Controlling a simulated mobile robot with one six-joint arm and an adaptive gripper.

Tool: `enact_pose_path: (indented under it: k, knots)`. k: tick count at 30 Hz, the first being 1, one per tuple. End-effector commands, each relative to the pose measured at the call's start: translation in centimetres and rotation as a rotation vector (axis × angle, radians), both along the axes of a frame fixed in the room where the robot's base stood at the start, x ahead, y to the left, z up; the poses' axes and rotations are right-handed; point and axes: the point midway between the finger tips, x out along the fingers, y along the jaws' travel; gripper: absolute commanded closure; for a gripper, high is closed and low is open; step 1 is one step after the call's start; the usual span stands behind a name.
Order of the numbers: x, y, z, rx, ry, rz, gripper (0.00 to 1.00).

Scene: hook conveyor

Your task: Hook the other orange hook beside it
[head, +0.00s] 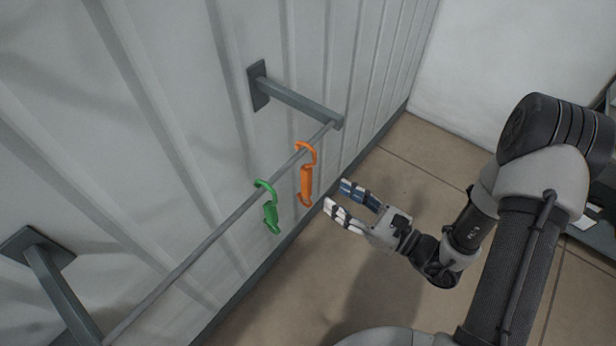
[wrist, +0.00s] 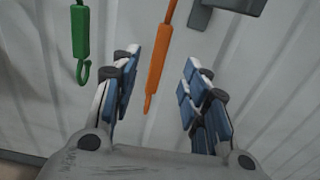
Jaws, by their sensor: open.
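An orange hook (head: 306,182) hangs from the grey rail (head: 215,237) near its right end. A green hook (head: 270,211) hangs on the same rail to the left of it. My gripper (head: 334,196) is open and empty, just right of the orange hook's lower end, and apart from it in the head view. In the wrist view the orange hook (wrist: 156,62) shows between my two open fingers (wrist: 158,88), its lower tip pointing down toward the palm. The green hook (wrist: 81,40) is left of the fingers there. No second orange hook is in view.
Two wall brackets hold the rail, one at the right (head: 300,100) and one at the lower left (head: 60,290). The ribbed white wall (head: 180,60) is close behind the rail. The floor (head: 440,150) below is clear. A dark shelf-like unit stands at the far right edge.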

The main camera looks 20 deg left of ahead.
Motion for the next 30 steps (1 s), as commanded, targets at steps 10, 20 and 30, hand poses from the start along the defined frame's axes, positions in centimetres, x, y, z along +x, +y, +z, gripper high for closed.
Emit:
enact_pose_path:
  k: [10,20,30]
  knots:
    - [2.5,6.5,-0.1,-0.001,-0.002,0.006,0.58]
    - [4.0,9.6,0.0,0.0,0.0,0.001,0.58]
    - [4.1,9.8,0.0,0.0,0.0,0.0,0.6]
